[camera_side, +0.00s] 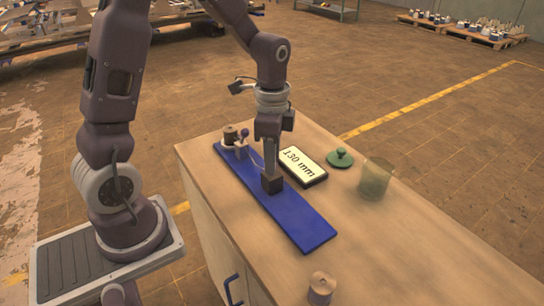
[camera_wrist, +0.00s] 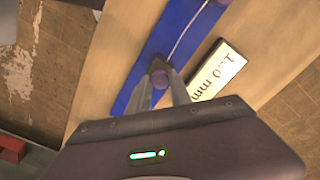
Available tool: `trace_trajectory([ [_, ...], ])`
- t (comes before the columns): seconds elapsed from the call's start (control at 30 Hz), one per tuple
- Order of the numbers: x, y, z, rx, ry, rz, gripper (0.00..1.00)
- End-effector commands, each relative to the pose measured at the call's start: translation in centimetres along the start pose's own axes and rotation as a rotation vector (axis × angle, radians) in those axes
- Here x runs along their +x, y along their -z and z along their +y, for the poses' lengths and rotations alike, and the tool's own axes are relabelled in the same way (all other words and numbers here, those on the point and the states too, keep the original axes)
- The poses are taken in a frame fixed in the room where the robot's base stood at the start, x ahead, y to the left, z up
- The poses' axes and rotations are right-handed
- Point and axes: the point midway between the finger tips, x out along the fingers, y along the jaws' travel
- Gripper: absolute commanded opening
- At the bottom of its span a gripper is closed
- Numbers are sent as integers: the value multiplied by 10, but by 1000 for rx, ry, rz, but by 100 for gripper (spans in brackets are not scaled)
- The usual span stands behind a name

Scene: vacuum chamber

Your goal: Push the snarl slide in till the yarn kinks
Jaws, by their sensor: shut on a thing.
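A long blue board (camera_side: 300,220) lies on the table; it also shows in the wrist view (camera_wrist: 185,14). A dark block (camera_side: 272,185), which looks like the snarl slide, stands on the board under my gripper (camera_side: 270,172). In the side view a brown spool (camera_side: 231,135) and a purple-knobbed post (camera_side: 245,133) stand at the board's far end.
A display reading 130 mm (camera_side: 303,167) lies right of the board. Beyond it are a green knobbed disc (camera_side: 340,158) and a translucent greenish jar (camera_side: 375,178). Another spool (camera_side: 321,288) stands near the table's front edge. The table's right front is clear.

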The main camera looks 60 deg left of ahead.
Motion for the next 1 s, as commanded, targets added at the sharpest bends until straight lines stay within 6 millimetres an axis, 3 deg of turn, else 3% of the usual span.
trace_trajectory([
  [0.57,-1,-10,-11,0,3,3,0],
  [0.6,-1,-10,-11,0,3,3,27],
  [0.7,-1,-10,-11,0,3,2,46],
  [1.0,-1,-10,-11,0,2,1,46],
])
